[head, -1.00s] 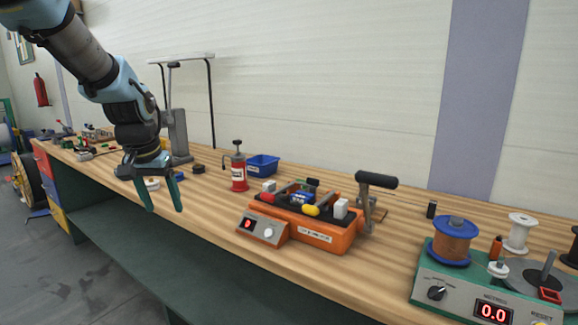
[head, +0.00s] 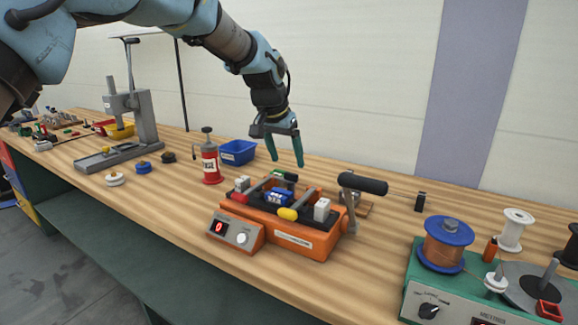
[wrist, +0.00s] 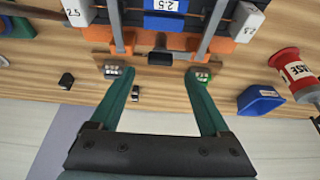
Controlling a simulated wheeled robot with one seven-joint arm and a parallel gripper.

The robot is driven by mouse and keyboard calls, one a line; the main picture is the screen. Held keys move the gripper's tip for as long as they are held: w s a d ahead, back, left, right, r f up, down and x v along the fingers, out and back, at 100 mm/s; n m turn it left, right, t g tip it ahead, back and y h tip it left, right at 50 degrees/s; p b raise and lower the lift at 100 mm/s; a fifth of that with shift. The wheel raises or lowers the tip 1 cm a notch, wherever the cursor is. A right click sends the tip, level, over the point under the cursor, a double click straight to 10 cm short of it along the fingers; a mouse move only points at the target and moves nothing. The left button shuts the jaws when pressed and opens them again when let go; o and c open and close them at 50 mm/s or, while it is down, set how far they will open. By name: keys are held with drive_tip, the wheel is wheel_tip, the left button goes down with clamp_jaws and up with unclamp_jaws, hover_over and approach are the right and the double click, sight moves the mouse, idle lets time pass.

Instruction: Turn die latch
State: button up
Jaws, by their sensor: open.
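An orange bench device (head: 300,240) stands on the wooden bench in the head view. A blue block marked 2.5 (wrist: 165,22) sits in its middle, and the blue block also shows in the head view (head: 279,197). Beside it are a yellow knob (head: 287,214) and a red knob (head: 240,197). A small dark block (wrist: 160,57) is at the device's far edge in the wrist view; I cannot tell which part is the die latch. My gripper (head: 287,162) is open and empty, above the far side of the device. In the wrist view its fingertips (wrist: 159,76) straddle the dark block's line, apart from it.
A black-handled lever (head: 362,183) rises at the device's right. A red grease can (head: 210,165) and blue bin (head: 238,152) stand to its left. A green counter unit with a copper spool (head: 446,245) is at right. The bench front at left is mostly clear.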

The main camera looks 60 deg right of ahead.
sight(290, 181)
drive_tip(key=shift+p+x, duration=0.55)
drive_tip(key=shift+x, duration=2.05)
clamp_jaws()
